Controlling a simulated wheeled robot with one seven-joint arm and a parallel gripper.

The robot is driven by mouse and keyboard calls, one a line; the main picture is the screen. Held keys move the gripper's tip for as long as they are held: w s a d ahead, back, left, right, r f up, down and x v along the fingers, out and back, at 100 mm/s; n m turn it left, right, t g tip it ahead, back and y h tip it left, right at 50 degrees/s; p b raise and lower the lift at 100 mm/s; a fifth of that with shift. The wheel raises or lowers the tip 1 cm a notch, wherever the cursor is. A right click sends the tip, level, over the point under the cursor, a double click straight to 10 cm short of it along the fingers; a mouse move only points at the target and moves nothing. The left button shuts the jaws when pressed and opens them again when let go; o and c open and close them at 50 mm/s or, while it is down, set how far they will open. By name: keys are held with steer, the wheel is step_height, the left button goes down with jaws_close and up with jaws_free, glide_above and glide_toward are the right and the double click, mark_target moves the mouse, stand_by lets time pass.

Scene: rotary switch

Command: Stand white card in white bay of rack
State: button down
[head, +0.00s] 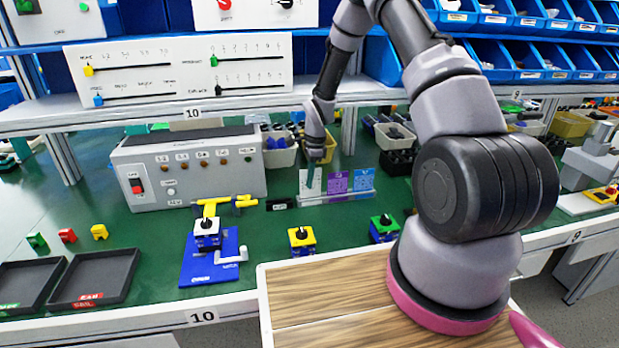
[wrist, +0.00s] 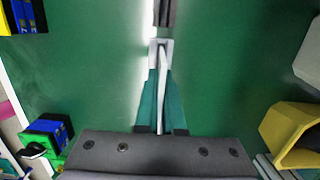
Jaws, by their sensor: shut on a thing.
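A white card (head: 311,181) stands upright at the left end of the rack, left of a purple card and a blue card. My gripper (head: 311,170) comes down from above and is shut on the white card. In the wrist view my gripper's teal fingers (wrist: 160,105) hold the white card (wrist: 161,75) edge-on between them. The pale rack (head: 335,198) is a low strip under the cards. I cannot tell whether the white card's lower edge rests in its bay or is just above it.
The purple card (head: 337,182) and blue card (head: 364,180) stand close on the right. A small black block (head: 280,204) lies left of the rack. A grey control box (head: 190,170) is further left. Bins (head: 280,150) stand behind.

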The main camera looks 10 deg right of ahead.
steer(key=shift+f, duration=1.15)
steer(key=c, duration=1)
jaws_free()
steer(key=shift+o, duration=0.2)
steer(key=r, duration=0.3)
steer(key=d+r, duration=0.1)
steer(key=r, duration=0.6)
steer(key=shift+d+r, duration=0.15)
steer(key=shift+r, duration=0.15)
step_height(320, 180, up, 9)
